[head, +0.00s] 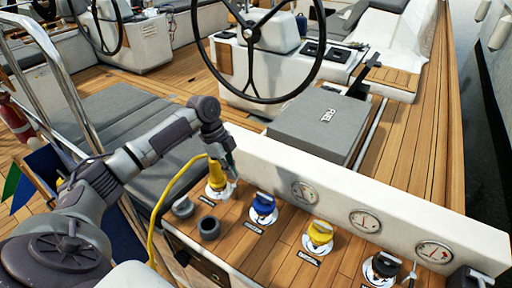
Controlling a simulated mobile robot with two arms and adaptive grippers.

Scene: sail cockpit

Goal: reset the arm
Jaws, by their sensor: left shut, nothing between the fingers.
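My left arm comes in from the left and bends down at its wrist. My left gripper (232,174) is small in the view and points down beside a yellow plug (215,178) on the wooden panel (277,247). The gripper is shut with nothing in it. I cannot tell whether it touches the plug. A yellow cable (158,212) runs from the plug to the left and down. My right gripper is not in view.
Blue (263,205), yellow (319,233) and black (385,265) caps stand on the panel before a white ledge with gauges (304,193). Two dark cups (208,228) stand left. Behind are a grey FUEL box (322,122) and a steering wheel (314,75). A metal rail (62,75) is at left.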

